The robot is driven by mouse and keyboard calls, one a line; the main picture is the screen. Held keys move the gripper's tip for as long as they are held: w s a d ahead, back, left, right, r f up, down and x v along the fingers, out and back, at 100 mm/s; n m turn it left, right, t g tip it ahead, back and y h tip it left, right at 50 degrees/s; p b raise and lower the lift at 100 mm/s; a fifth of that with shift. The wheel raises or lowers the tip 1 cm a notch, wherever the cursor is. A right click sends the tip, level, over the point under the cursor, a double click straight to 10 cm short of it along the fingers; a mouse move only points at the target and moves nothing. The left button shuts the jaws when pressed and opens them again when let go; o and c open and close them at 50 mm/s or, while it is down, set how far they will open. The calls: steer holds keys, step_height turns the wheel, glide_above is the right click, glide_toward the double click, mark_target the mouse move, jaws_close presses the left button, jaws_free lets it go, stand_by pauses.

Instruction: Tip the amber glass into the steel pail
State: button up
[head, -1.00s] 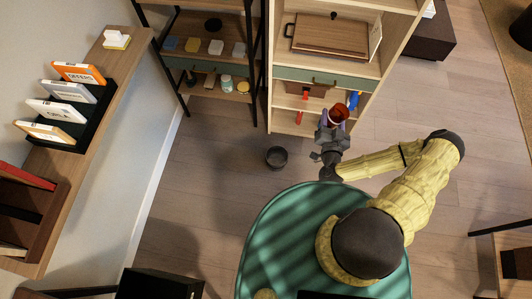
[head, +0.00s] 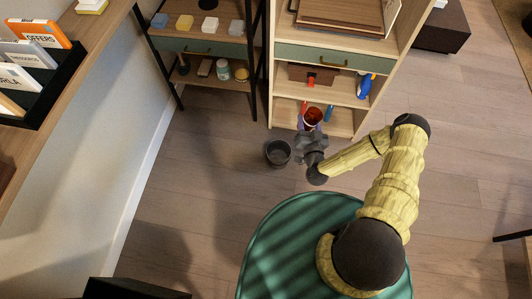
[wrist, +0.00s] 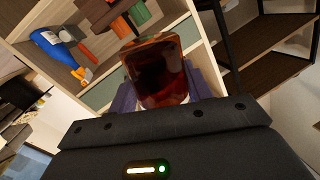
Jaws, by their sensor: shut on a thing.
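The amber glass (head: 313,115) is dark red-brown and is held in my gripper (head: 311,130). In the wrist view the glass (wrist: 158,70) stands between the two purple fingers, which are shut on it. Its mouth shows from above in the head view, so it looks roughly upright there. The steel pail (head: 278,153) is a dark grey round bucket on the wooden floor, just left of and a little below my gripper in the head view. It looks empty. The glass is apart from the pail. The pail is not seen in the wrist view.
A light wood shelf unit (head: 345,122) with a green drawer stands just behind my gripper, holding a blue bottle (head: 365,86) and small items. A dark-framed shelf (head: 205,47) stands to its left. The floor (head: 195,185) around the pail is clear.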

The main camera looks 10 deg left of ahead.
steer(key=w+a+f+n+y+b, duration=0.1)
steer(key=a+f+b, duration=0.4)
steer(key=f+b, duration=0.4)
steer(key=w+a+f+n+g+y+b, duration=0.1)
steer(key=w+a+f+y+b, duration=0.1)
steer(key=a+f+b, duration=0.4)
steer(key=w+a+f+n+y+b, duration=0.1)
steer(key=a+f+b, duration=0.4)
steer(key=f+b, duration=0.9)
step_height(320, 180, down, 5)
steer(key=shift+w+a+f+g+y, duration=0.1)
steer(key=shift+w+a+g+y, duration=0.2)
steer(key=shift+w, duration=0.35)
steer(key=shift+d, duration=0.1)
steer(key=s+d+r+m+t+h+p, duration=0.1)
steer(key=d+r+m+h+p, duration=0.4)
steer(key=d+r, duration=1.8)
steer(key=d+t+h+p, duration=0.1)
steer(key=h+p, duration=0.2)
steer(key=p, duration=0.3)
steer(key=shift+d+m+p, duration=0.3)
steer(key=shift+d+m, duration=0.05)
steer(key=shift+m, duration=0.05)
